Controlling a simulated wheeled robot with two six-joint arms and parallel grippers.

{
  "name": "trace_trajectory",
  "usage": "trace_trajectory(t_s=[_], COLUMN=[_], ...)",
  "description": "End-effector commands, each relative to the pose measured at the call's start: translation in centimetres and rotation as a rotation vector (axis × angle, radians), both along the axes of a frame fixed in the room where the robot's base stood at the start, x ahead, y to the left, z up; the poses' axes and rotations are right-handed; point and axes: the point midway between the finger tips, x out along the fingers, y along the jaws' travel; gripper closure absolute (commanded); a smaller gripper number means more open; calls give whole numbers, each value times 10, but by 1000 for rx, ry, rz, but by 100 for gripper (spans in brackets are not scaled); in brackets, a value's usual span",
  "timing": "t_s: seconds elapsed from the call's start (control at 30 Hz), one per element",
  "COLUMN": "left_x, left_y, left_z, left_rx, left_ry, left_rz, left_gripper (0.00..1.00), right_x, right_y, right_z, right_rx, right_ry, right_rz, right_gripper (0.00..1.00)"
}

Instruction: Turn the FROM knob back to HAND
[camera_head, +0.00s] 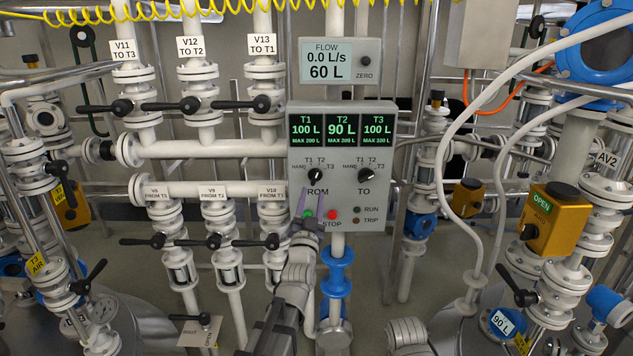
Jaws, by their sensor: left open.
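The FROM knob (315,175) is a round black knob at the lower left of the grey control box (341,150). HAND, T1, T2 and T3 are printed around it. I cannot tell clearly which mark its pointer faces. My left gripper (311,194) is open, just below the FROM knob, with its two slim fingers pointing up toward it. It covers part of the FROM label and the area by the green button. Nothing shows between the fingers. My right gripper is out of view.
The similar TO knob (365,174) sits close to the right. The red STOP button (332,214) is just beside my left gripper. The flow display (326,61) is above the box. Black-handled valves (206,241) and white pipes crowd the left side. A white hose (440,165) hangs right.

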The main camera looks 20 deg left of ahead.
Motion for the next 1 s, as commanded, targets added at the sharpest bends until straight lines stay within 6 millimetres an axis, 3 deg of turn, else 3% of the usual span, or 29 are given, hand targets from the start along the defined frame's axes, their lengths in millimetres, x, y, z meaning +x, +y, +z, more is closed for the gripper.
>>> trace_trajectory(t_s=[0.4,0.7,1.0], left_x=[57,59,59], left_y=[8,8,8], left_z=[23,23,23], left_rx=[-1,-1,-1], left_ry=[1,1,1], left_rz=[0,-1,-1], left_gripper=[55,55,88], right_x=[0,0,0], right_y=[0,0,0], right_z=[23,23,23], right_rx=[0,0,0], right_ry=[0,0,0], right_rz=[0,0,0], right_gripper=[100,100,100])
